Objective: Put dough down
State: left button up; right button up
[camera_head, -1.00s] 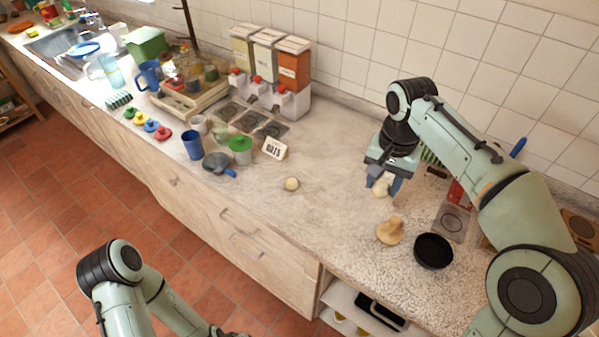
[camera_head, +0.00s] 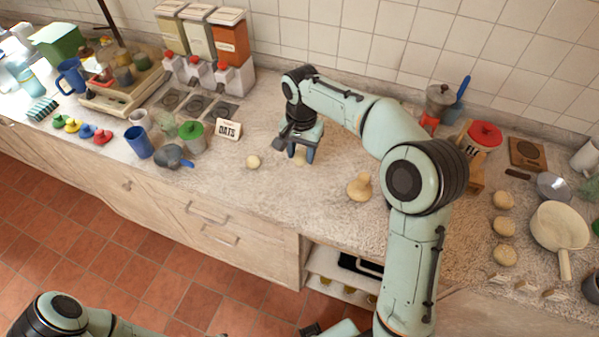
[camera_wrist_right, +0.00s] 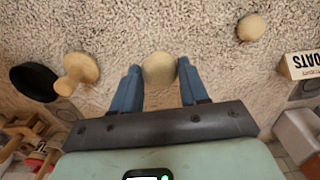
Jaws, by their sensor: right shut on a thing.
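My right gripper (camera_head: 301,156) is over the counter and shut on a pale round dough ball (camera_wrist_right: 158,70). The dough sits between the two blue fingertips in the right wrist view. It is low over the speckled counter (camera_head: 235,185); I cannot tell whether it touches. Another dough ball (camera_head: 253,162) lies on the counter to the left of the gripper; it also shows in the right wrist view (camera_wrist_right: 251,27). Several more dough balls (camera_head: 503,226) lie at the far right. My left arm shows at the bottom left, but its gripper is out of view.
A wooden knobbed tool (camera_head: 360,187) stands right of my gripper, with a black bowl (camera_wrist_right: 34,82) beside it. The OATS sign (camera_head: 228,130), a green-lidded jar (camera_head: 192,136) and a blue cup (camera_head: 138,142) stand left. A pan (camera_head: 560,226) is far right.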

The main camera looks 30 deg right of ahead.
aim_at(300, 158)
notch_tip(300, 158, down, 3)
jog(key=shift+w+f, duration=0.15)
jog(key=shift+f, duration=0.05)
pick_arm(q)
jog(key=shift+s+f+b, duration=0.35)
jog(key=shift+s+f, duration=0.05)
jog(key=shift+f, duration=0.2)
pick_arm(e)
jog(key=shift+f, duration=2.8)
jog(key=shift+f, duration=0.1)
jog(key=shift+f, duration=0.15)
jog(key=o, duration=1)
pick_arm(q)
jog(key=shift+f, duration=0.1)
pick_arm(e)
jog(key=shift+o, duration=0.2)
pick_arm(q)
jog(key=shift+w+r+p, duration=0.75)
jog(key=shift+w+r, duration=0.1)
jog(key=shift+r, duration=0.25)
pick_arm(e)
notch_tip(300, 158, up, 13)
jog(key=shift+f, duration=0.2)
